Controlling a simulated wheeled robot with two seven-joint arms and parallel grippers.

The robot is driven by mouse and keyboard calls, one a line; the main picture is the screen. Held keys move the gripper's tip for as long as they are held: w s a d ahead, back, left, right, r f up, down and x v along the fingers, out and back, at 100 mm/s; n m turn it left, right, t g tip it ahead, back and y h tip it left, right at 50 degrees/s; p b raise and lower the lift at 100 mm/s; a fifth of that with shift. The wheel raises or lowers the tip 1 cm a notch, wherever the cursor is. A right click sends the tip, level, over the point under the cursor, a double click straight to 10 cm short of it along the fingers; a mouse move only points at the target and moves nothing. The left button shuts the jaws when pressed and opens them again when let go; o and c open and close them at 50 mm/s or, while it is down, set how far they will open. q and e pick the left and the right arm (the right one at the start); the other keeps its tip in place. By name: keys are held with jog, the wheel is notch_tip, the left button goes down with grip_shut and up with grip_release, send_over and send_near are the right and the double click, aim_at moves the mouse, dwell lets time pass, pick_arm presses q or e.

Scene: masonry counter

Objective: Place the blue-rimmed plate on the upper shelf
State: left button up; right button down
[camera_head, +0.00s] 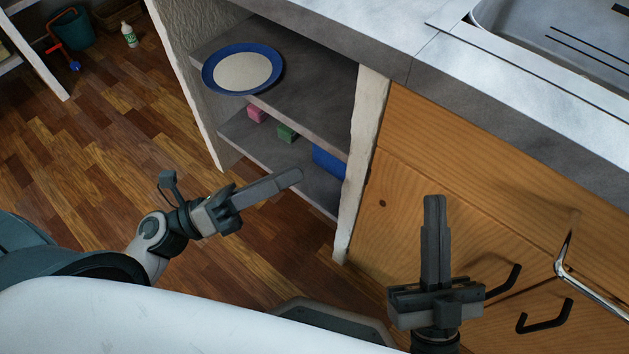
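The blue-rimmed plate (243,69) has a cream centre and lies on the upper shelf (315,98) of the open counter niche, at its left end. Its near-left rim reaches to or slightly past the shelf's front edge. My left gripper (297,175) is in front of the niche, below and apart from the plate, with its fingers together and nothing visible between them. My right gripper (434,198) points up in front of the wooden cabinet door, fingers together and empty. Neither gripper touches the plate.
The lower shelf (300,165) holds a pink block (256,113), a green block (287,133) and a blue box (328,162). A white post (362,150) bounds the niche on the right. Black handles (545,318) and a chrome bar (590,285) stick out at right.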

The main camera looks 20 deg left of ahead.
pick_arm(q)
jog(key=s+d+r+n+t+y, duration=0.1)
jog(key=d+r+n+t+y, duration=0.1)
jog(key=n, duration=0.9)
jog(key=s+d+r+n+t+y, duration=0.1)
jog(key=n+t, duration=0.4)
jog(key=n, duration=0.6)
jog(key=s+d+r+n+t+y, duration=0.1)
jog(key=d+r+n+t+y, duration=0.1)
jog(key=n, duration=1)
jog(key=d+t+y, duration=0.1)
jog(key=t+y, duration=0.1)
jog(key=y, duration=0.1)
jog(key=shift+s+d+r+y, duration=0.15)
jog(key=shift+r+y, duration=0.15)
jog(key=shift+r, duration=0.05)
